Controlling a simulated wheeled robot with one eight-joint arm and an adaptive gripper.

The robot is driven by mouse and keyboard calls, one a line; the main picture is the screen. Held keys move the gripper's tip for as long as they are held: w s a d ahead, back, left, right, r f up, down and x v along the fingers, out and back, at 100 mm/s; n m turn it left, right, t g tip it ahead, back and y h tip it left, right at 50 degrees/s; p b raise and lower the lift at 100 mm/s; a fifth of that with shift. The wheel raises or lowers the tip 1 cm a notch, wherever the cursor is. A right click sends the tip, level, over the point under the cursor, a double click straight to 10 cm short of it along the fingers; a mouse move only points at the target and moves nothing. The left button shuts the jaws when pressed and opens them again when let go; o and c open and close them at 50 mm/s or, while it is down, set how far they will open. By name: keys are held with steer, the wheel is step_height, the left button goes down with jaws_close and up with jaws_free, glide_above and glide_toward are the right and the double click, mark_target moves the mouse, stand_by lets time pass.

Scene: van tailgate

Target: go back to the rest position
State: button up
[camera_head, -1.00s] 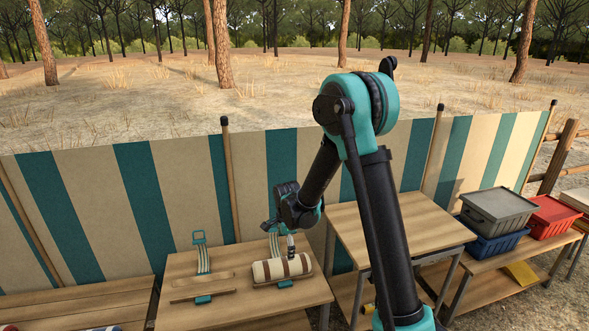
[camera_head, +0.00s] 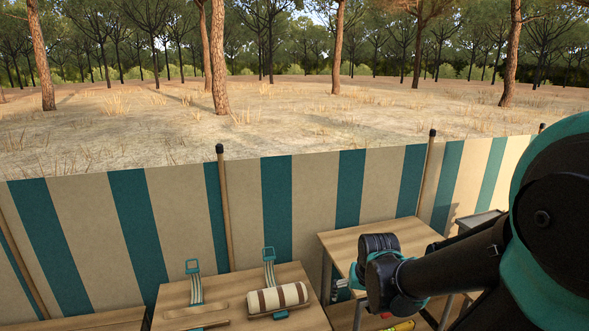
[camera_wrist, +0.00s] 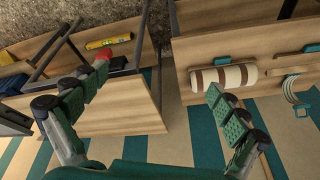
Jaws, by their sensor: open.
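My gripper shows in the wrist view (camera_wrist: 156,78) with its two padded fingers spread wide and nothing between them. In the head view only a small part of it shows, beside the dark wrist housing, in front of the middle table. My arm is folded toward the right side of the head view. A cream roll with brown bands (camera_head: 278,298) lies on the left table, apart from my gripper. The roll also shows in the wrist view (camera_wrist: 222,77), beyond the right finger.
The left table (camera_head: 240,285) holds straps with teal buckles (camera_head: 192,267) and a wooden strip (camera_head: 196,310). The middle table (camera_head: 410,232) stands close behind my wrist. A striped cloth fence (camera_head: 180,225) runs behind. A yellow object (camera_wrist: 108,42) lies on a lower shelf.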

steer(key=shift+n, duration=0.9)
steer(key=s, duration=0.1)
steer(key=s+d, duration=0.1)
steer(key=s+f, duration=0.1)
steer(key=shift+s+d, duration=0.3)
